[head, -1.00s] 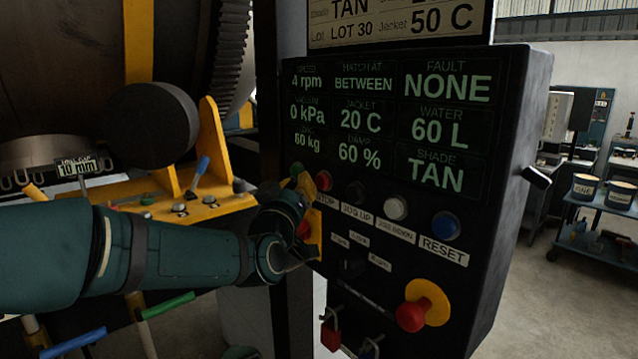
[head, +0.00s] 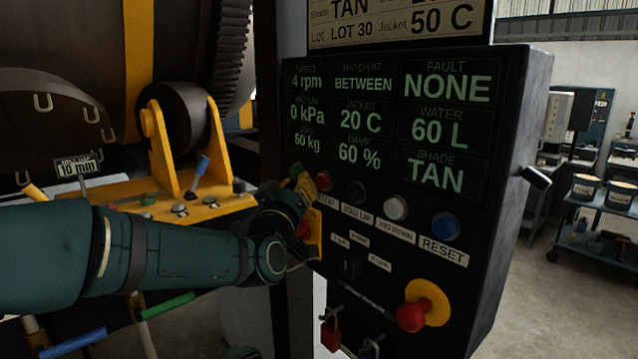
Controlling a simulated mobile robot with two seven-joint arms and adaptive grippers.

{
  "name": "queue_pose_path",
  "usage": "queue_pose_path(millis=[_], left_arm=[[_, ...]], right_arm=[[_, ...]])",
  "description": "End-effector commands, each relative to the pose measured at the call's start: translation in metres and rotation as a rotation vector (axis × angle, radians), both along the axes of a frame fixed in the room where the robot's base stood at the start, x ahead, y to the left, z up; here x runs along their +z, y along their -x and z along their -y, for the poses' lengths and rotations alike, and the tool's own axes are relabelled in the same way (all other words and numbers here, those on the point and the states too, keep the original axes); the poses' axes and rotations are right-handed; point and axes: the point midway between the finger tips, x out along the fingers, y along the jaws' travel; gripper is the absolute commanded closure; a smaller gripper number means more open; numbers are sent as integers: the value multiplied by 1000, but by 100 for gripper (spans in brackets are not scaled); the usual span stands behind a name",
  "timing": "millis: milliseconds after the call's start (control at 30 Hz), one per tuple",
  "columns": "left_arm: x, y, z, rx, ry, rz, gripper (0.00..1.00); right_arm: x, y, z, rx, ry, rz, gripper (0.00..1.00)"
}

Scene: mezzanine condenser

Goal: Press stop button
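The stop button is a small red button (head: 323,181) at the left end of the button row on the black control panel (head: 480,210). The label below it is partly covered and ends in "TOP". My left gripper (head: 308,185) is at the panel's left edge, its yellow fingers right beside the red button. I cannot tell whether a fingertip touches it, nor whether the fingers are open or shut. My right gripper is not in view.
Black, white (head: 395,207) and blue (head: 446,225) buttons continue the row to the right. A red mushroom knob on a yellow plate (head: 430,300) sits lower right. The display reads 4 rpm and fault NONE. A large drum (head: 60,60) stands behind my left arm.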

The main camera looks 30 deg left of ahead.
Motion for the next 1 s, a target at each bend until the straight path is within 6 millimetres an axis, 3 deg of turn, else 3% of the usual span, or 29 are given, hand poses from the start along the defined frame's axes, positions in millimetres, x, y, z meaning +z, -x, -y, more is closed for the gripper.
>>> queue_pose_path(millis=[1000], left_arm=[[0, -9, 4, 0, 0, 0, 100]], right_arm=[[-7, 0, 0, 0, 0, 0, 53]])
